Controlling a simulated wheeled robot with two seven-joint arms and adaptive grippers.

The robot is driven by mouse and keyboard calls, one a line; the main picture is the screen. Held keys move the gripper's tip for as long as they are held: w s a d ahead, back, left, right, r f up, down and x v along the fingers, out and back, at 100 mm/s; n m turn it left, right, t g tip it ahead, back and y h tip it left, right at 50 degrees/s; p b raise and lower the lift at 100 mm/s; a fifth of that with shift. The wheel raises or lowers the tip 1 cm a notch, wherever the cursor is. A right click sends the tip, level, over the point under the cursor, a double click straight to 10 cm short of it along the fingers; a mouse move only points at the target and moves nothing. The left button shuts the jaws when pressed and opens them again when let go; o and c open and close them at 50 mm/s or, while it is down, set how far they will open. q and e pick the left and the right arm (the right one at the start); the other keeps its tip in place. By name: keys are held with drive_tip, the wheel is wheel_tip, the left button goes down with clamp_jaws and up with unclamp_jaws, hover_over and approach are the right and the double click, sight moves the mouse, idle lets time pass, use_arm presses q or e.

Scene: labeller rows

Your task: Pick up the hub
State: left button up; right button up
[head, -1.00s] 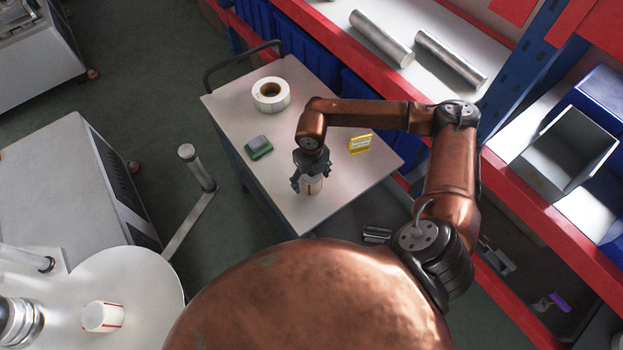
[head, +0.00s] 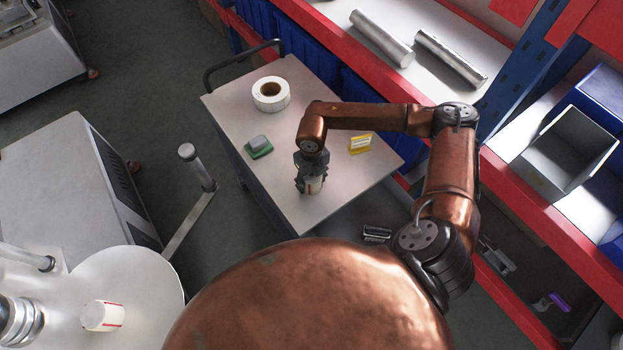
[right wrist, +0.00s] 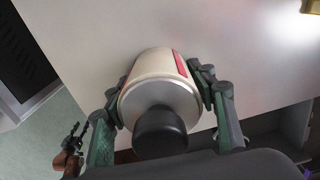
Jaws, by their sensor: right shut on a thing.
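The hub (right wrist: 160,90) appears to be the white cylinder with a red mark, a grey end face and a black knob. In the head view the white cylinder (head: 314,185) is partly hidden under my right gripper (head: 309,178), on or just above the cart top. In the right wrist view my right gripper (right wrist: 165,100) has its fingers against both sides of it, shut on it. My left gripper (right wrist: 76,140) seems to show small and dark at the lower left of that view.
The cart top (head: 240,105) also holds a label roll (head: 271,94), a green-based grey block (head: 258,147) and a yellow card stand (head: 360,143). A similar white cylinder (head: 103,316) sits on the round white plate (head: 150,280) at lower left. Red-edged shelves (head: 530,185) flank the right.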

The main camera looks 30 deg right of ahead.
drive_tip(key=shift+c, duration=0.9)
drive_tip(key=shift+r, duration=0.1)
